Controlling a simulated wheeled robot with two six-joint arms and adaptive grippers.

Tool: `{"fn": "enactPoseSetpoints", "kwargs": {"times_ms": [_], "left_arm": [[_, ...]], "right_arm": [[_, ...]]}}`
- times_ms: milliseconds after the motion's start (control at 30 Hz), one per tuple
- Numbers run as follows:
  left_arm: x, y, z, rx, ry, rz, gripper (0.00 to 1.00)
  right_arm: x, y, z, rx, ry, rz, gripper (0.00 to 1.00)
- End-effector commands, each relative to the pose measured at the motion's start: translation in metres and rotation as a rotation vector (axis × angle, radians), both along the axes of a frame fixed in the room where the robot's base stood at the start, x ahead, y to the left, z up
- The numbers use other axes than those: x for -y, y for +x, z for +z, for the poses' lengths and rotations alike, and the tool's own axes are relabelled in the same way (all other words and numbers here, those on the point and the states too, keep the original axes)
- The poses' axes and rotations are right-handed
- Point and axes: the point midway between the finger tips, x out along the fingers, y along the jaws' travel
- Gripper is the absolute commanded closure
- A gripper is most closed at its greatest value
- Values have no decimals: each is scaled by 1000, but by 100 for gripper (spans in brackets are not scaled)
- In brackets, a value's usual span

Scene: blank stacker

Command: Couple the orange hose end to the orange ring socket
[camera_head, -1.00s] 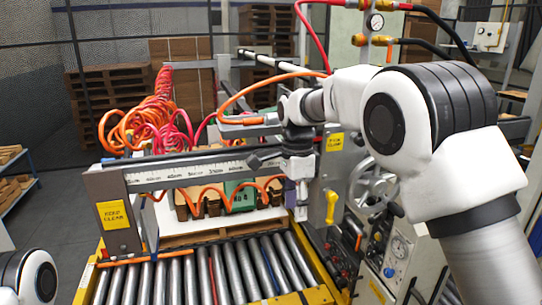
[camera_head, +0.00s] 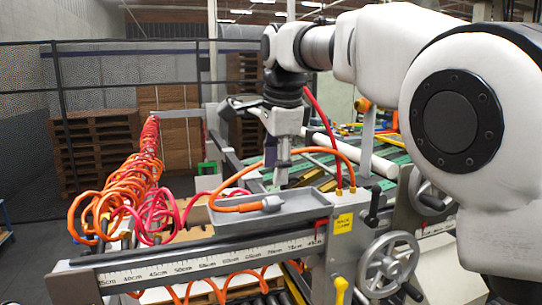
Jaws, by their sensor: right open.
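The orange hose (camera_head: 225,207) lies in a grey tray (camera_head: 312,213), and its grey coupling end (camera_head: 270,203) rests on the tray floor. The hose arcs up behind and comes down to brass fittings at the tray's right. My right gripper (camera_head: 258,140) is open and empty above and behind the coupling, one finger pointing down and the other out to the left. It appears apart from the hose end. An orange part (camera_head: 362,105) shows behind my right arm; I cannot tell whether it is the ring socket. My left gripper is not in view.
A scale rail (camera_head: 190,264) crosses in front of the tray. Coiled orange and red hoses (camera_head: 120,190) hang at left. A grey handwheel (camera_head: 388,262) and a yellow handle (camera_head: 341,290) stand at right. A red hose runs down behind my gripper.

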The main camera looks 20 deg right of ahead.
Motion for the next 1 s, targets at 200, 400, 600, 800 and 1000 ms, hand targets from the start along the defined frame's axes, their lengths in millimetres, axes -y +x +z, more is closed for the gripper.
{"fn": "enactPoseSetpoints", "kwargs": {"times_ms": [200, 400, 600, 800, 1000], "left_arm": [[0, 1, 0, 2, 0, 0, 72], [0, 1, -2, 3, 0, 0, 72], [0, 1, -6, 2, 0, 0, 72], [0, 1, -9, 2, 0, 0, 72], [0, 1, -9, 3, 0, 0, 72]], "right_arm": [[0, 8, -24, -6, 0, 0, 50], [0, 13, -43, -6, 0, 0, 50], [0, 18, -61, -4, 0, 0, 50], [-1, 22, -75, -4, 0, 0, 50], [-1, 23, -78, -4, 0, 0, 50]]}}
